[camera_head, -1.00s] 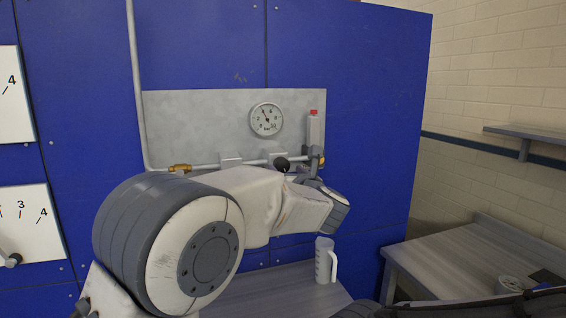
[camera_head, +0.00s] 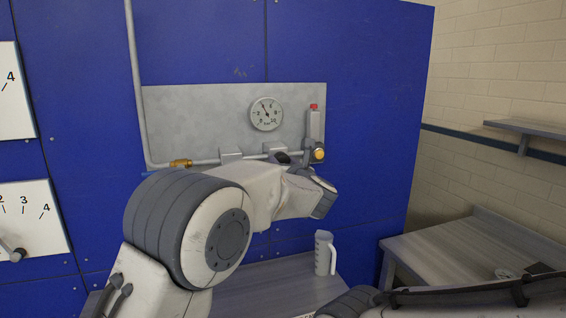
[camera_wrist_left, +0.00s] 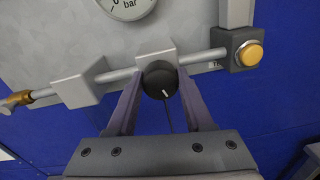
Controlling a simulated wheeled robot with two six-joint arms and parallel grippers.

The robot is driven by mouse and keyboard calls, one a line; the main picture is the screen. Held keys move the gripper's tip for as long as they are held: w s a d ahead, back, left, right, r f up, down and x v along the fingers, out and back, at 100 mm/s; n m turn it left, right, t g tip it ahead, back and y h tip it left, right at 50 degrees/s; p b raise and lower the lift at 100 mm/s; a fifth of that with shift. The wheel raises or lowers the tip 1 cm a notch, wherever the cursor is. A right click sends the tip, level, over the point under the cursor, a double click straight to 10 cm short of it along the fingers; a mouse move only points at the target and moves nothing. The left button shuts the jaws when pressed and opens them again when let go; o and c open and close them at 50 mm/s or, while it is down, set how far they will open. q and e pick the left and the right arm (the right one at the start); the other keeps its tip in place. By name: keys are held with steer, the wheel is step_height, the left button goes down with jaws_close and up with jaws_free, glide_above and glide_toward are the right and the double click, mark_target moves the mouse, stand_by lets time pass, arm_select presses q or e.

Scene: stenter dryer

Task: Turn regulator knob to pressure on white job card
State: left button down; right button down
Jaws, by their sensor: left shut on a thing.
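The black regulator knob (camera_wrist_left: 160,78) sits on the pipe, with a white mark pointing down and slightly right in the left wrist view. My left gripper (camera_wrist_left: 161,88) is shut on it, one finger on each side. In the head view the knob (camera_head: 282,158) shows just above my left wrist, whose fingers are mostly hidden. The round pressure gauge (camera_head: 266,114) hangs above on the grey plate; its needle points up and left, near 4. I cannot make out a white job card. My right gripper is not in view.
A yellow button (camera_head: 319,154) and a red-topped fitting (camera_head: 314,122) stand right of the knob. A brass fitting (camera_head: 180,163) is on the pipe at left. A white jug (camera_head: 324,253) stands on the bench below. A side table (camera_head: 440,255) is at right.

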arm_select(q)
steer(key=m, duration=0.3)
steer(key=shift+m, duration=0.4)
steer(key=m, duration=0.3)
steer(key=shift+d+m, duration=0.1)
steer(key=shift+m, duration=0.2)
steer(key=m+p, duration=0.2)
steer(key=m, duration=0.2)
steer(key=shift+r+g, duration=0.1)
steer(key=shift+g, duration=0.2)
steer(key=shift+m+p, duration=1)
steer(key=shift+m, duration=1)
steer(key=shift+c, duration=1.5)
jaws_free()
